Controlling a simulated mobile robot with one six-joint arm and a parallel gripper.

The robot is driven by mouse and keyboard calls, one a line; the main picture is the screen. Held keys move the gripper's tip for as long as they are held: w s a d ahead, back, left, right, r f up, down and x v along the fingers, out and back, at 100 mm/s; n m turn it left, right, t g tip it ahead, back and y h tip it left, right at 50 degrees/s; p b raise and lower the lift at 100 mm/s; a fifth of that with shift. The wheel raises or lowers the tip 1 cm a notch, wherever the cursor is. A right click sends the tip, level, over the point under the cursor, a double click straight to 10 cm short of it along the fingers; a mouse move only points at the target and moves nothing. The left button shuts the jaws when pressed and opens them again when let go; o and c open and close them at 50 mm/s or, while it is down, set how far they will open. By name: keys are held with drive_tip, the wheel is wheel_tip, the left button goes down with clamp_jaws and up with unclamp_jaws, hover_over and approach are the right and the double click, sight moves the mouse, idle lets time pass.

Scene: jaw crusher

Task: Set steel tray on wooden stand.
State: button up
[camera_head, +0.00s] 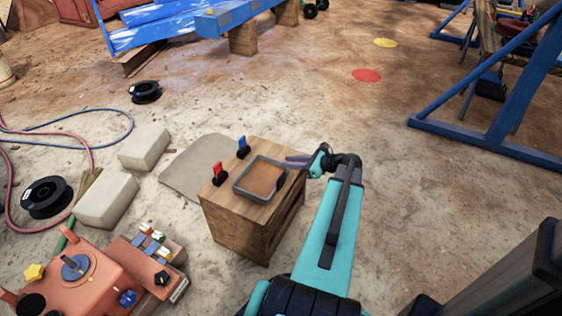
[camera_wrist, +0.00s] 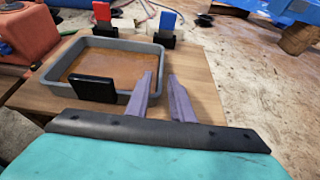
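The steel tray (camera_head: 262,178) is a shallow grey tray with a brown floor, and it rests on top of the wooden stand (camera_head: 252,217). In the wrist view the tray (camera_wrist: 55,67) sits on the left of the stand's wooden top (camera_wrist: 203,90), with a black tab on its near wall. My gripper (camera_head: 289,162) is at the tray's right side in the head view.
A red switch (camera_head: 219,173) and a blue switch (camera_head: 243,147) stand on the stand's top, beside the tray. Pale blocks (camera_head: 106,199), an orange machine (camera_head: 85,277) and a cable spool (camera_head: 47,197) lie to the left. The ground right of the stand is open up to a blue frame (camera_head: 485,143).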

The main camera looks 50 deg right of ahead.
drive_tip(key=shift+p+v, duration=0.4)
drive_tip(key=shift+v, duration=2)
